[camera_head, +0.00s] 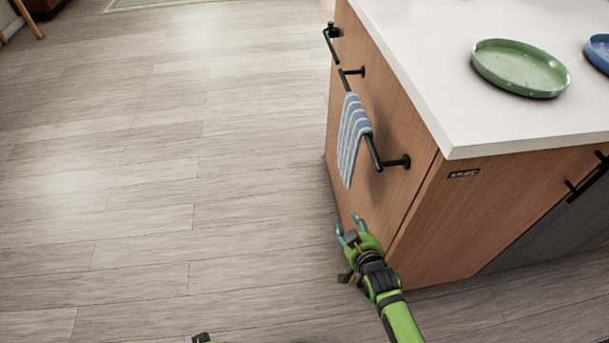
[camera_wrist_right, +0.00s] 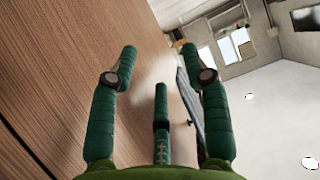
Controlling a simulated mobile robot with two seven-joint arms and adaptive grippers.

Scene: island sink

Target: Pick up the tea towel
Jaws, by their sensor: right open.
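The tea towel (camera_head: 353,140) is blue with white stripes and hangs folded over a black bar handle (camera_head: 374,152) on the wooden end panel of the island. My right gripper (camera_head: 348,226) is below the towel, apart from it, near the lower part of the panel. In the right wrist view its green fingers (camera_wrist_right: 160,75) are spread with nothing between them. A thin edge of the towel (camera_wrist_right: 187,88) seems to show there beyond the fingers, mostly hidden. Of my left gripper only a small dark part, if any, shows at the bottom edge of the head view.
The island's white countertop (camera_head: 440,60) carries a green plate (camera_head: 520,68) and a blue plate (camera_head: 598,50). Another black handle (camera_head: 331,42) sticks out at the panel's far end, and one (camera_head: 588,178) is on the adjoining side. The wooden floor (camera_head: 150,180) left of the island is clear.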

